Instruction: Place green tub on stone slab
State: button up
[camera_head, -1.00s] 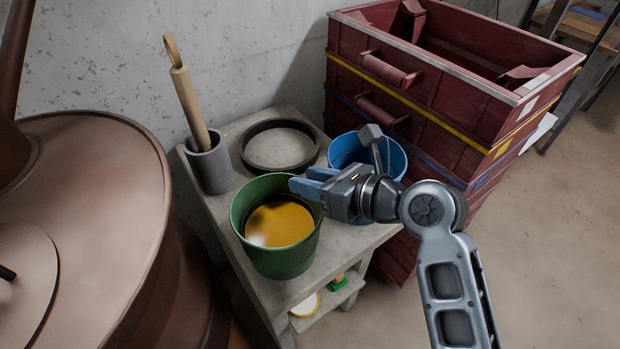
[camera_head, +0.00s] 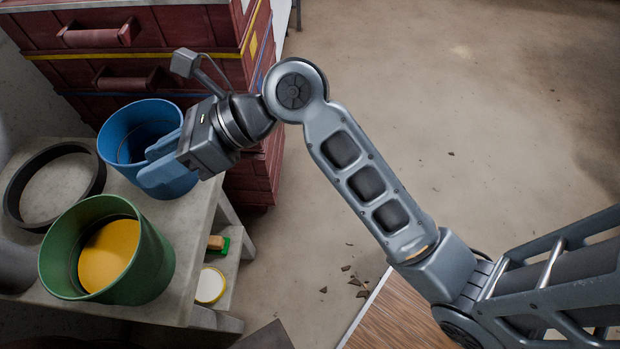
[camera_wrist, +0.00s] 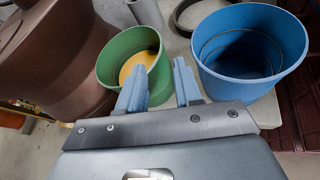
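The green tub (camera_head: 146,268), with a yellow-orange content inside, stands upright on a grey stone-like table. It also shows in the wrist view (camera_wrist: 112,60). My gripper (camera_head: 155,164) hangs above the table's right side, behind and right of the tub and in front of the blue bucket (camera_head: 120,140). In the wrist view its two blue fingers (camera_wrist: 160,88) are apart with nothing between them; the left finger overlaps the tub in the picture. The table's grey top (camera_head: 188,218) may be the stone slab, but I cannot tell.
A dark ring (camera_head: 98,180) lies on the table behind the tub. A red wooden crate stack (camera_head: 190,25) stands at the back. A lower shelf holds a yellow-lidded round item (camera_head: 211,284) and a green-based brush (camera_head: 217,244). Open floor (camera_head: 450,120) lies to the right.

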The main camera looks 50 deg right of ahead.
jog(key=s+d+f+n+t+h, duration=0.2)
jog(key=s+d+f+n+h, duration=0.25)
jog(key=s, duration=0.25)
jog(key=s+d+f+n+t+h, duration=0.2)
jog(key=s+d+f+n+h, duration=0.1)
jog(key=s+d+f+n, duration=0.25)
jog(key=s+d+r+n+t+h, duration=0.1)
jog(key=s+r+n, duration=0.2)
jog(key=s+n, duration=0.6)
jog(key=s+d+r+n+t+h, duration=0.1)
jog(key=s+r+n, duration=0.3)
jog(key=s+n, duration=0.5)
jog(key=shift+s+r+h, duration=0.3)
jog(key=shift+s+h, duration=0.25)
jog(key=shift+s, duration=0.5)
